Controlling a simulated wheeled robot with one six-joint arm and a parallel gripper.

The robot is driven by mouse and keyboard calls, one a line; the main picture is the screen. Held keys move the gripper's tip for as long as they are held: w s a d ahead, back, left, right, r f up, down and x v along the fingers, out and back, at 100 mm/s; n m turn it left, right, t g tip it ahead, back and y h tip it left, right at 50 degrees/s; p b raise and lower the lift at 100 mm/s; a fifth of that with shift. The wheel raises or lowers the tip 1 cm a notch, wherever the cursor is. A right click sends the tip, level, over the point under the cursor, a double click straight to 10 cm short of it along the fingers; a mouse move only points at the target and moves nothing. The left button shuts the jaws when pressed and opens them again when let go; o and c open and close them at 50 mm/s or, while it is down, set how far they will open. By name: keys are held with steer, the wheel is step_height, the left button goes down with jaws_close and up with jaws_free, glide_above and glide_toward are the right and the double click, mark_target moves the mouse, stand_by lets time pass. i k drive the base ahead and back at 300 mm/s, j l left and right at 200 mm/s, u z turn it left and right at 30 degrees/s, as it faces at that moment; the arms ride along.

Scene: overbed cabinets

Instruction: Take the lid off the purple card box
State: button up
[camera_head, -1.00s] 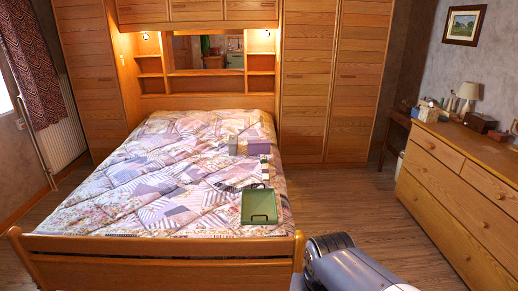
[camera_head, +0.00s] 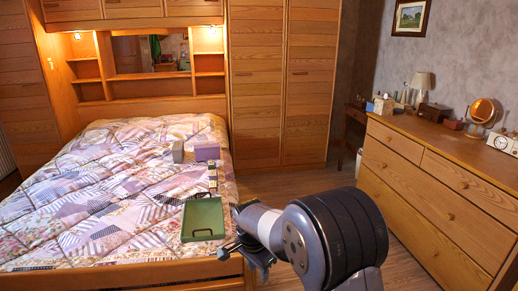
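The purple card box (camera_head: 207,153) sits on the quilt at the right side of the bed. A paler purple lid appears to be on it, though it is small in view. My gripper (camera_head: 246,250) is low near the foot of the bed, right of the green tray and well apart from the box.
A green tray (camera_head: 188,222) with handles lies on the bed between my gripper and the box. A grey box (camera_head: 178,152) stands just left of the purple one. Several small items (camera_head: 212,178) lie between box and tray. The wooden footboard (camera_head: 120,278) and dresser (camera_head: 430,190) flank my arm.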

mark_target(207, 147)
steer(key=i+l+z, duration=0.55)
steer(key=i, duration=0.35)
steer(key=i+l+z, duration=0.15)
steer(key=i+z, duration=0.15)
steer(key=i, duration=0.15)
steer(key=i+j+u, duration=0.1)
steer(key=i+u, duration=0.25)
steer(key=i, duration=0.15)
steer(key=i+u, duration=0.35)
steer(key=i, duration=0.2)
steer(key=i+l+u, duration=0.2)
steer(key=i+u, duration=0.15)
steer(key=i, duration=0.15)
steer(key=i+l+u, duration=0.1)
steer(key=i+u, duration=0.15)
steer(key=i, duration=1.4)
steer(key=i+j+u, duration=0.1)
steer(key=i+u, duration=0.65)
steer(key=u, duration=0.2)
steer(key=i+l+u, duration=0.2)
steer(key=i+u, duration=0.45)
steer(key=u, duration=0.2)
